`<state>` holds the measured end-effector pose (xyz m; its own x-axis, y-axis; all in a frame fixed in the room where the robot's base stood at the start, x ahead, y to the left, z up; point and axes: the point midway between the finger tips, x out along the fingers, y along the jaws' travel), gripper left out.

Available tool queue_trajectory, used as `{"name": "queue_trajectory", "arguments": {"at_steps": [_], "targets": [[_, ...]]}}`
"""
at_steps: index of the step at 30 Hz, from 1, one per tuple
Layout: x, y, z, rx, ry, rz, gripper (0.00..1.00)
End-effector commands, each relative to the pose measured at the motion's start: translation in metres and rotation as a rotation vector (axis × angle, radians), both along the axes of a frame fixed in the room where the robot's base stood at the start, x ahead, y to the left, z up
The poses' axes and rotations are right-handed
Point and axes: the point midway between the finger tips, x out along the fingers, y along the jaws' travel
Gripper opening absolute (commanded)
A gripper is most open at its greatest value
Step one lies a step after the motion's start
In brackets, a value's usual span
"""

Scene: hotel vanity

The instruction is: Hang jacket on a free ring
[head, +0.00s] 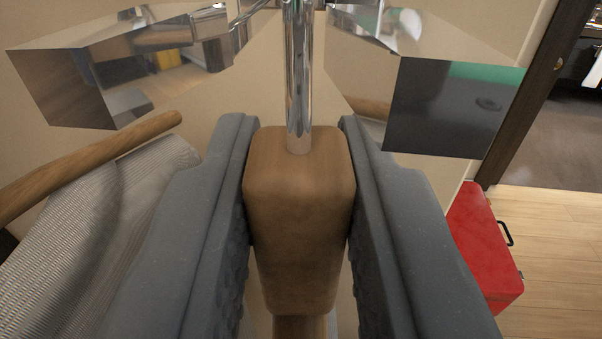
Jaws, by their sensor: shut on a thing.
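My gripper (299,190) has its two dark grey pads shut on a wooden block (298,215), which looks like the neck of a hanger. An upright chrome rod (299,85) rises from the top of this block, between the pads. Its upper end meets chrome parts at the top edge of the picture. I cannot tell whether it sits in a ring; no ring shows clearly. Grey striped cloth (115,225) lies to the left of the gripper, under a rounded wooden bar (90,165). I cannot tell whether this cloth is the jacket. What lies below the block is mostly hidden.
Mirror-like chrome blocks stand close at upper left (150,55) and upper right (455,105), on either side of the rod. A beige wall lies behind. A red case (480,245) sits on the wooden floor (560,250) at right, near a dark door frame (540,90).

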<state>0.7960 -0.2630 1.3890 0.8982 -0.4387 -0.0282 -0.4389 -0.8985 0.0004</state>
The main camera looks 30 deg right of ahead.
Motion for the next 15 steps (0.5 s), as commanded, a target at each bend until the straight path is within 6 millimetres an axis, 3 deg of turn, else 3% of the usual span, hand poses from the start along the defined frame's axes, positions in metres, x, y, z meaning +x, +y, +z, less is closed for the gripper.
{"name": "queue_trajectory", "arguments": {"at_steps": [15], "targets": [[-0.0001,0.0005,-0.0038,-0.001,-0.003,0.001,0.0]]}}
